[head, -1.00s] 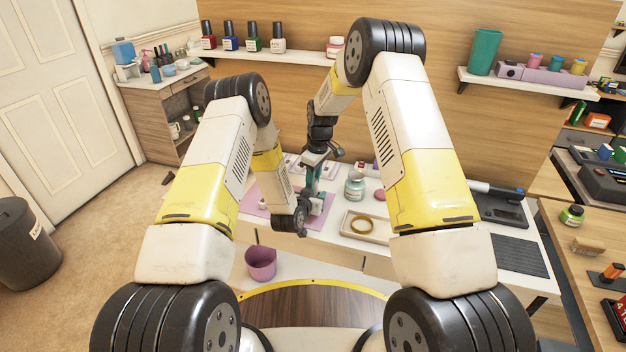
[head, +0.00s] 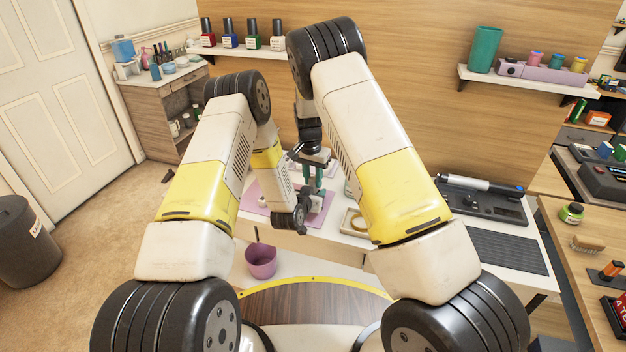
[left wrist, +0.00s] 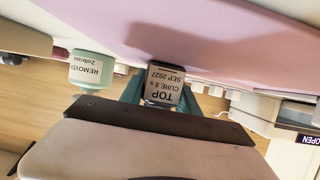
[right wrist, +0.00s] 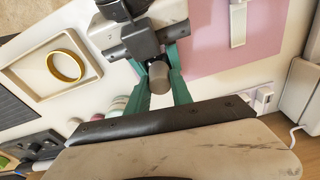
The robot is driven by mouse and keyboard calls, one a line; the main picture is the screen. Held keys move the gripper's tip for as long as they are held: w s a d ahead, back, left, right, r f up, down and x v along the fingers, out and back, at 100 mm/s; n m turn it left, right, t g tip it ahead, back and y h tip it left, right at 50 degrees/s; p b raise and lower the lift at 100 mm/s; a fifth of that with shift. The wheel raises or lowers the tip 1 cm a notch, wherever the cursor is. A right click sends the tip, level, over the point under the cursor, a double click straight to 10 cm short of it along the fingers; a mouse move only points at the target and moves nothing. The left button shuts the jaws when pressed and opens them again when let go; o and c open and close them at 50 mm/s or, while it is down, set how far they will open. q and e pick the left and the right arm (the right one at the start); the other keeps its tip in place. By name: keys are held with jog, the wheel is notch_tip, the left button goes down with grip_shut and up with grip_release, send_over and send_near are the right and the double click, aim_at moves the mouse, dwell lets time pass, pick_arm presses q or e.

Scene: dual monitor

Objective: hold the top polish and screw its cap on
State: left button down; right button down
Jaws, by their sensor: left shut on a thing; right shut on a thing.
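The top polish bottle (left wrist: 163,88), with a pale label reading TOP, CURE 8 s and SEP 2027, shows upside down in the left wrist view. My left gripper (left wrist: 160,98) is shut on it, with its teal fingers at the bottle's sides. A dark grey cap (right wrist: 158,78) shows end-on in the right wrist view. My right gripper (right wrist: 159,85) is shut on the cap, just above my left gripper. In the head view my right gripper (head: 313,178) points down over the workbench. The meeting of cap and bottle neck is hidden, so I cannot tell whether they touch.
A pink mat (right wrist: 245,35) lies on the white desk below. A tray with a yellow ring (right wrist: 64,65) is beside it. A green remover jar (left wrist: 92,67) stands nearby. A desk lamp-like tool (head: 480,184) and a dark pad (head: 503,247) lie to the right.

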jog(key=m, duration=0.5)
jog(key=shift+h, duration=0.3)
jog(key=m, duration=0.5)
jog(key=shift+g, duration=0.4)
jog(key=m, duration=0.4)
jog(key=shift+m+g, duration=0.3)
jog(key=shift+m, duration=0.1)
jog(key=m, duration=0.3)
jog(key=shift+m, duration=0.4)
jog(key=c, duration=1.1)
grip_release()
jog(key=shift+c, duration=0.2)
